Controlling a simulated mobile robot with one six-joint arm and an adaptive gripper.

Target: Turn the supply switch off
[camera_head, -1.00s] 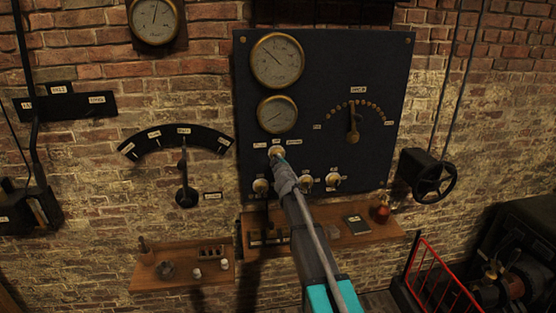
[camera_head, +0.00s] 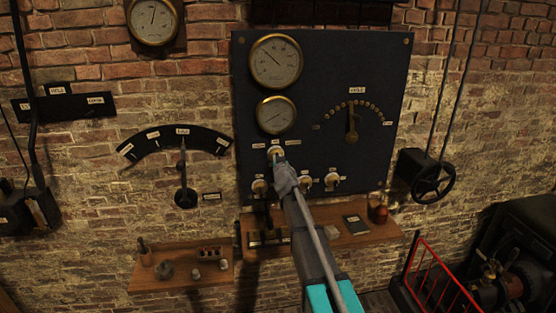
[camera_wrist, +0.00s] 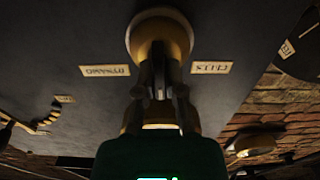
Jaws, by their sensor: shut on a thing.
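The supply switch is a brass rotary switch (camera_head: 275,152) on the dark panel (camera_head: 340,70), below two round gauges. Small labels sit around it; in the wrist view, where the picture is upside down, they read DYNAMO (camera_wrist: 105,71) on the left and CELLS (camera_wrist: 211,67) on the right. My gripper (camera_head: 279,162) is at the switch, its fingers shut on the switch's handle. The wrist view shows the brass round base (camera_wrist: 160,25) right behind the fingers (camera_wrist: 158,85). The handle itself is mostly hidden by the fingers.
Smaller brass switches (camera_head: 305,183) sit close below on the panel. A wooden shelf (camera_head: 345,238) is under it, with a dark book and a red-brown bottle. A lever on a dark arc (camera_head: 183,130) is at left, a handwheel (camera_head: 433,182) at right.

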